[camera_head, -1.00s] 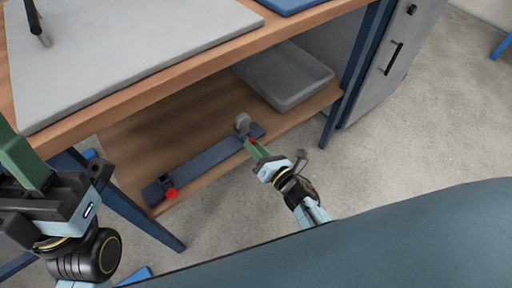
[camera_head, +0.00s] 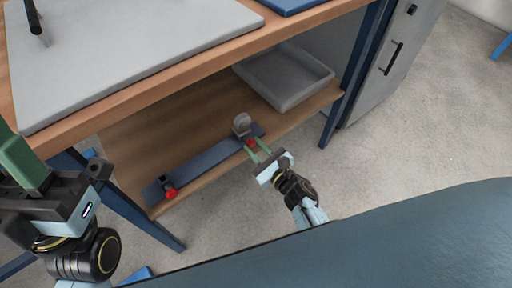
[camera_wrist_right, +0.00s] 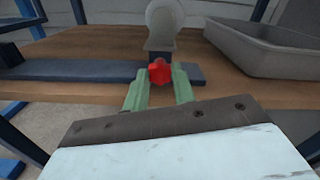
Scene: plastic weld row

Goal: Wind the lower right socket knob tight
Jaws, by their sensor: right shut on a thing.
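The lower right socket knob is red; it shows in the wrist view (camera_wrist_right: 159,71) between the green fingers of my right gripper (camera_wrist_right: 160,84). In the head view the knob (camera_head: 250,143) is at the right end of a dark blue bar (camera_head: 208,160) on the lower shelf, below a grey round socket part (camera_head: 241,124). My right gripper (camera_head: 257,149) is shut on the knob, one finger on each side. A second red knob (camera_head: 171,193) sits at the bar's left end. My left gripper (camera_head: 20,160) is at the left edge, away from the bar; its fingertips are cut off.
A grey tray (camera_head: 287,78) stands behind the bar on the wooden shelf (camera_head: 145,137). The tabletop edge (camera_head: 180,68) overhangs the shelf. Blue table legs (camera_head: 345,85) stand at the sides. A grey cabinet (camera_head: 385,65) is at the right.

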